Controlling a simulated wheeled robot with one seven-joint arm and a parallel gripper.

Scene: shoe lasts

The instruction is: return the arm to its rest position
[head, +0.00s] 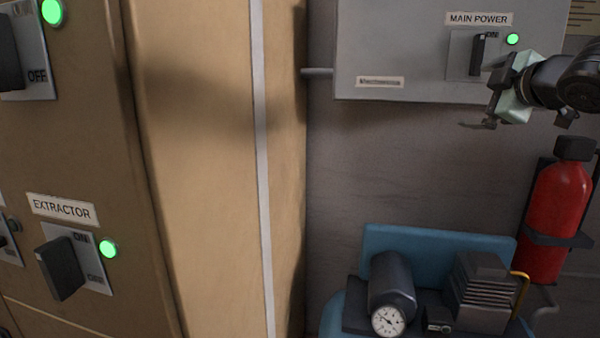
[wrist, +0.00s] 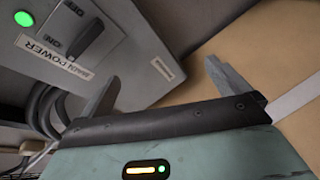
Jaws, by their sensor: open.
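My gripper (head: 492,96) is in the upper right of the head view, in front of the lower right part of the grey main power box (head: 400,60). In the wrist view my gripper (wrist: 163,75) has its two fingers spread apart with nothing between them. The main power switch (head: 478,54) has a dark upright handle, just left of and above the gripper in the head view. A green lamp (head: 513,39) is lit beside it. The switch also shows at the upper left of the wrist view (wrist: 85,42), apart from the fingers.
A red fire extinguisher (head: 558,205) hangs below my arm at the right. A blue compressor (head: 420,245) with a gauge stands at the bottom. A tan cabinet (head: 205,150) with an extractor switch (head: 60,268) fills the left.

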